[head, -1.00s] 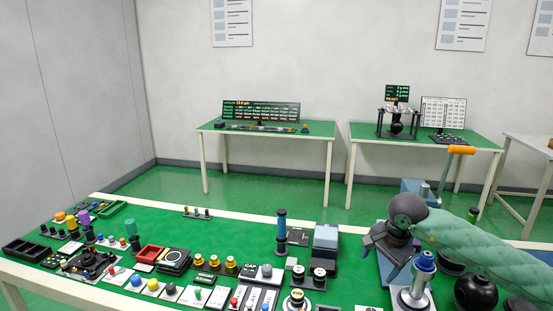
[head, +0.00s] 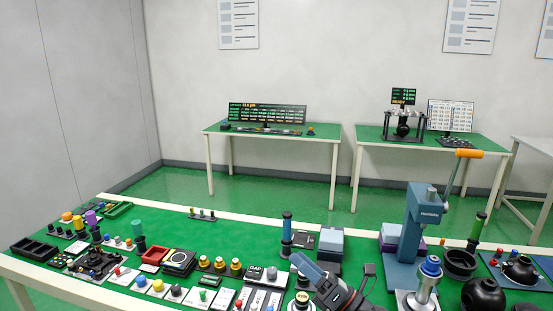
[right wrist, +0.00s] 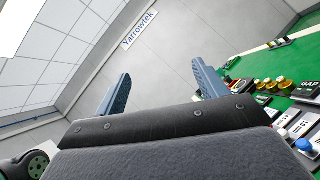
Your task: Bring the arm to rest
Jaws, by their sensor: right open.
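My right gripper (head: 334,270) shows at the bottom middle of the head view, low over the near edge of the green-topped table (head: 195,240). Its two fingers stand apart with nothing between them. In the right wrist view the spread fingers (right wrist: 160,80) point toward the wall, and the gap is empty. The rest of the right arm is mostly out of the head view. My left gripper and arm are not seen.
A blue press (head: 405,230) with an orange-handled lever stands right of the gripper. A metal post with a blue cap (head: 430,267) is close by. Knobs, buttons and trays crowd the table's left.

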